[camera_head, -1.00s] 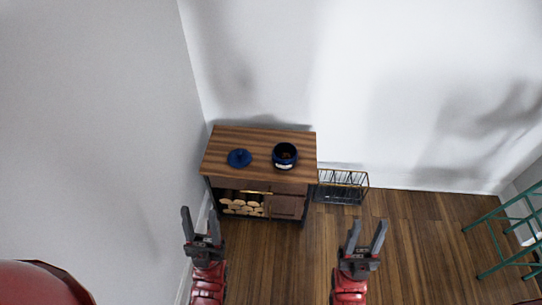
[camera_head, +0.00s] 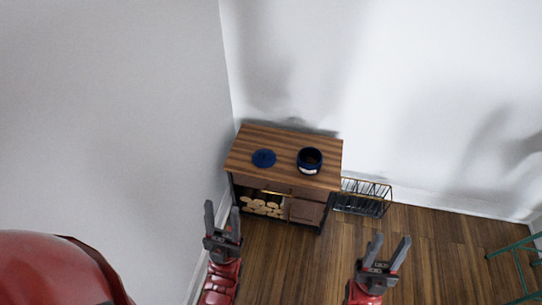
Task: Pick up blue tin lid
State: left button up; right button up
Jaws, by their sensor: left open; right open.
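The blue tin lid (camera_head: 264,158) is a flat dark-blue disc lying on the left part of a wooden cabinet top (camera_head: 285,145). A dark-blue tin (camera_head: 309,161) with a pale label stands open on the same top, to the right of the lid and apart from it. My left gripper (camera_head: 222,215) is open and empty, in front of the cabinet's left side and short of the lid in the picture. My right gripper (camera_head: 389,248) is open and empty over the floor, to the right of the cabinet front.
The cabinet stands in a corner between a left wall (camera_head: 120,110) and a back wall (camera_head: 420,90). Its shelf holds cut logs (camera_head: 262,206). A black wire basket (camera_head: 363,198) stands at its right. A green metal frame (camera_head: 518,258) is at far right. Wooden floor (camera_head: 300,265) is clear in front.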

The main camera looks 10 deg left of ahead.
aim_at(263, 158)
jog(key=i+j, duration=0.1)
jog(key=i, duration=0.95)
